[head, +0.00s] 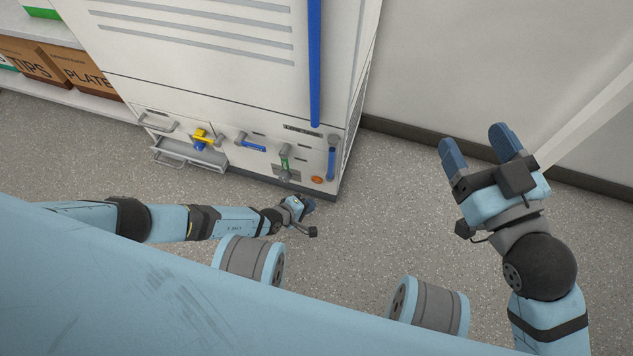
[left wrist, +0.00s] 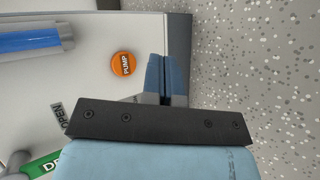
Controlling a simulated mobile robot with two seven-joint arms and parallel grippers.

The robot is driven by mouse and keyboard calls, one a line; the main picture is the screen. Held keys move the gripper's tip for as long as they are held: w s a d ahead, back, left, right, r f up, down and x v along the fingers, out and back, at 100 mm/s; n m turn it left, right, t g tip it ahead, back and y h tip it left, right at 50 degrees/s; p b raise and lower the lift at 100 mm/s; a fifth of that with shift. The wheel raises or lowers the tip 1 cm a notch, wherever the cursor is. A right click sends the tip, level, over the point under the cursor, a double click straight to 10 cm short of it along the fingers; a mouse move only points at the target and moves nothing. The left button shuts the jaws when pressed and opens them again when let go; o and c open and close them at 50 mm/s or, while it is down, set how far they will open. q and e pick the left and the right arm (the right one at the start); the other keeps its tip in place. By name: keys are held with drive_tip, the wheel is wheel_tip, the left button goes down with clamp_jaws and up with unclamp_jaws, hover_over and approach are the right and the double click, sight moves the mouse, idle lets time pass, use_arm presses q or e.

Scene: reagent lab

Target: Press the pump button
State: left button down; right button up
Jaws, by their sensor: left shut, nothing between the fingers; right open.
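The pump button (head: 317,180) is a small orange disc low on the white cabinet's front, near its right edge. In the left wrist view the pump button (left wrist: 123,65) reads "PUMP". My left gripper (head: 306,203) is shut and empty, in front of the cabinet and a little below the button in the head view. In the left wrist view its closed blue fingers (left wrist: 166,75) lie just right of the button, over the panel near its edge. I cannot tell whether they touch the panel. My right gripper (head: 474,151) is open and empty at the right, away from the cabinet.
The white cabinet (head: 200,80) carries a blue handle (head: 331,163), a green drain lever (head: 285,162), a blue lever (head: 252,146) and a yellow valve (head: 201,138) above a grey tray (head: 190,156). Cardboard boxes (head: 35,65) stand on shelves at left. Floor (head: 390,200) between my arms is clear.

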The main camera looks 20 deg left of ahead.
sight(317, 180)
use_arm(q)
drive_tip(key=w, duration=0.5)
drive_tip(key=shift+b, duration=0.35)
use_arm(e)
drive_tip(key=shift+w+d+r+n+y, duration=0.15)
drive_tip(key=shift+d+r+n+y, duration=0.15)
drive_tip(key=shift+n, duration=0.2)
drive_tip(key=shift+w+a+f, duration=0.1)
drive_tip(key=shift+f, duration=0.1)
drive_tip(key=shift+r, duration=0.2)
drive_tip(key=shift+f, duration=0.2)
idle(0.5)
use_arm(q)
drive_tip(key=shift+w, duration=0.1)
drive_tip(key=shift+w+d, duration=0.1)
drive_tip(key=shift+w, duration=0.2)
use_arm(e)
drive_tip(key=shift+r, duration=0.1)
